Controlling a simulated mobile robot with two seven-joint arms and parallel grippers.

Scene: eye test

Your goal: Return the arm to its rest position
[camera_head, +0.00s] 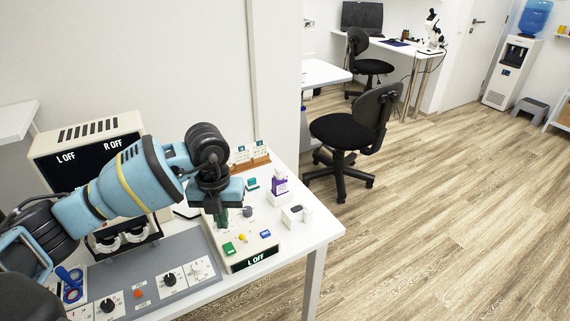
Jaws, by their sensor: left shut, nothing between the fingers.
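My left arm, blue and black, reaches in from the left over the white table (318,222). Its left gripper (221,218) points down above the white button box (252,250) with the "L OFF" display. The fingers are shut with nothing between them. I cannot tell whether they touch the box. The arm hides part of the eye test device (88,133), whose display reads "L OFF" and "R OFF". My right gripper is not in view.
A grey control panel (150,268) with knobs lies at the table's front.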

